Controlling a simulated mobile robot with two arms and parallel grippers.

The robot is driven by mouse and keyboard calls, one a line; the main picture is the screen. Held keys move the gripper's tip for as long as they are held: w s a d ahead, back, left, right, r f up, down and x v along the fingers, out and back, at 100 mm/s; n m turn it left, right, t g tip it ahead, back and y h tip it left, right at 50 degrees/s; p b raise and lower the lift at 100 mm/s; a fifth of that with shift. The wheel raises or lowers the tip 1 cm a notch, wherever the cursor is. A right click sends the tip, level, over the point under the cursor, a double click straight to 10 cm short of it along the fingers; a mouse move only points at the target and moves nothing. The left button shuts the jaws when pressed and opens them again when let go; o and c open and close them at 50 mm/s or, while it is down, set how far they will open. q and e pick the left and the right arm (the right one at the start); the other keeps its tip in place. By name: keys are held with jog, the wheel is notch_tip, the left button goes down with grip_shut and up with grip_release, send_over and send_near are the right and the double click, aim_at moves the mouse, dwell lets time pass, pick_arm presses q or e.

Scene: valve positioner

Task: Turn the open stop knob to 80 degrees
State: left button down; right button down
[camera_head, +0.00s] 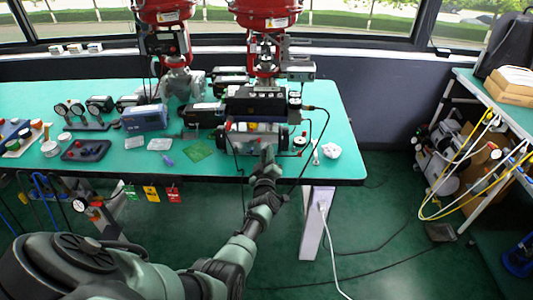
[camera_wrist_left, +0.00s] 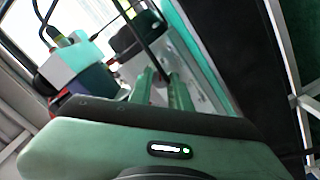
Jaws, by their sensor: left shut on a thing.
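The valve positioner (camera_head: 257,104) is a dark box on the front of the valve assembly at the right part of the green bench. Below it is a manifold (camera_head: 238,138) with silver, red and dark parts. My left gripper (camera_head: 267,154) reaches up to the front of this manifold and is shut on a small part there, the open stop knob. The knob is hidden by the fingers, so its angle cannot be read. In the left wrist view the fingers (camera_wrist_left: 162,88) point at a pale metal body (camera_wrist_left: 200,88). My right gripper is not in view.
Black hoses hang beside the positioner. A black cylinder (camera_wrist_left: 132,42) shows close to the fingers in the left wrist view. Red valve actuators (camera_head: 268,12) stand behind. Gauges (camera_head: 70,108), a blue-grey box (camera_head: 145,118) and a green board (camera_head: 199,150) lie left on the bench (camera_head: 225,174).

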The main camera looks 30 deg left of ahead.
pick_arm(q)
jog(key=shift+m, duration=0.8)
jog(key=c, duration=1.3)
grip_release()
jog(key=shift+s+d, duration=0.1)
jog(key=shift+s+d+p, duration=0.15)
jog(key=shift+s+p, duration=0.15)
jog(key=v, duration=0.7)
jog(key=shift+p, duration=0.45)
